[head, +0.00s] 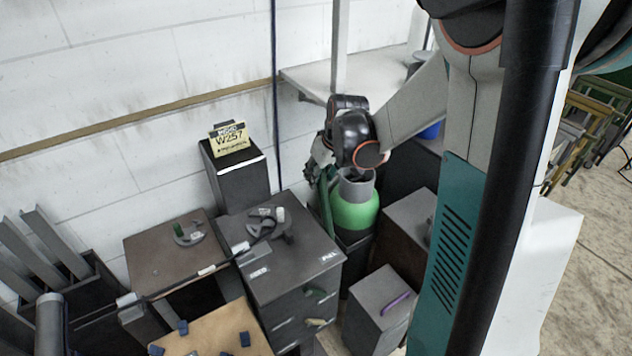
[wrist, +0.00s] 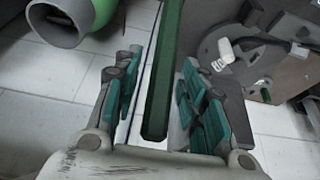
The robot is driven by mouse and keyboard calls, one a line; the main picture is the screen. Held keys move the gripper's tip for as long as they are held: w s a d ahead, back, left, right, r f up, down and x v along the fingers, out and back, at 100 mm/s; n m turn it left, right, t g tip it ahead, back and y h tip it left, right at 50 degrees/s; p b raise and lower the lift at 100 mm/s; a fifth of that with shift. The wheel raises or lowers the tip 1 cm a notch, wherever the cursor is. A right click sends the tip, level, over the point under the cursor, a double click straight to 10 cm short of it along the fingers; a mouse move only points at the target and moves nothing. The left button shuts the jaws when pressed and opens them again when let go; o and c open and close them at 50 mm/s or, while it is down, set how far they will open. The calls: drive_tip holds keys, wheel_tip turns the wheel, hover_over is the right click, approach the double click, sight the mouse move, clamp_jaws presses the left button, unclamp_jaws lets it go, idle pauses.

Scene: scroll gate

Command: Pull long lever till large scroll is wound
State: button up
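A long dark green bar (wrist: 165,70), which looks like the long lever, runs down between the fingers of my gripper (wrist: 160,105) in the wrist view. The fingers are apart, with a gap on each side of the bar, so my gripper is open around it. In the head view my gripper (head: 320,170) is beside the green cylinder, with a green bar (head: 326,200) below it. The bar's far end is cut off in the wrist view. I cannot make out the large scroll in either view.
A green cylinder (head: 354,212) with a grey collar stands close to my gripper. A dark cabinet (head: 290,265) bears a round mount with a white-tipped handle (head: 280,214). A box (head: 238,175) with a yellow W257 sign stands at the wall. A purple handle (head: 396,303) lies on a grey box.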

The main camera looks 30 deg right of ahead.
drive_tip(key=shift+b+x, duration=0.35)
drive_tip(key=shift+x, duration=1.25)
clamp_jaws()
drive_tip(key=shift+s+r, duration=0.1)
drive_tip(key=shift+s, duration=0.05)
